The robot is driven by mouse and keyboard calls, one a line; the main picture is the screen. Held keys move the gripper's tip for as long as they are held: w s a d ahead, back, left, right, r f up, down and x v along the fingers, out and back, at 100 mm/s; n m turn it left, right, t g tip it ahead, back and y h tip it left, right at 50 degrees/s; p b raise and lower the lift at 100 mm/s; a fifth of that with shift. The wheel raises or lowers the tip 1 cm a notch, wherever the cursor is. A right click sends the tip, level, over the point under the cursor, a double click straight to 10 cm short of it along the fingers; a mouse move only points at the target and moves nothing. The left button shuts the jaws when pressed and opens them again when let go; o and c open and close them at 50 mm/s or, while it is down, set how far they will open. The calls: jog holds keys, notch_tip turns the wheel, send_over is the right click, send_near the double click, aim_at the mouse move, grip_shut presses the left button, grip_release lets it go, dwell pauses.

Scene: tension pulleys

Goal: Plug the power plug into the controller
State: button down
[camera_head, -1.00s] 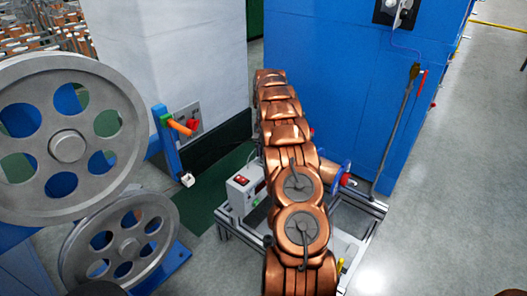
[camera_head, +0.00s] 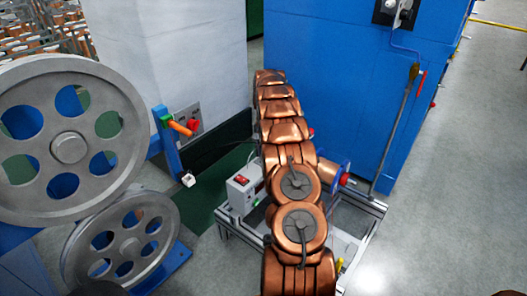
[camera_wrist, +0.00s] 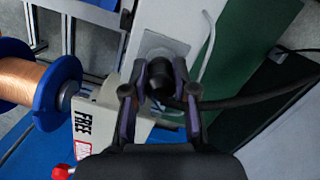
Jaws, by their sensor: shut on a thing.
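The controller is a white box (camera_head: 243,190) with a red switch on top, on the metal frame left of my arm in the head view. My gripper (camera_wrist: 160,92) is shut on the black round power plug (camera_wrist: 158,74). A thick black cable (camera_wrist: 250,97) runs from the plug to the right. Whether the plug touches the controller, I cannot tell. My arm hides the gripper and plug in the head view.
A copper wire spool with blue flanges (camera_head: 344,174) sits on the frame (camera_head: 371,209) and shows at left in the wrist view (camera_wrist: 50,88). Large grey pulleys (camera_head: 70,147) stand at left. A blue cabinet (camera_head: 330,80) stands behind. Floor at right is clear.

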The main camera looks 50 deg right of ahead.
jog(key=shift+f, duration=0.6)
jog(key=c, duration=0.8)
grip_release()
jog(key=shift+c, duration=0.2)
jog(key=shift+r, duration=0.1)
jog(key=shift+w+d+r, duration=0.15)
jog(key=shift+d+r, duration=0.05)
jog(key=shift+r, duration=1.65)
jog(key=shift+w+d+r, duration=0.1)
jog(key=shift+d+r, duration=0.05)
jog(key=shift+r, duration=1.65)
jog(key=shift+r, duration=0.1)
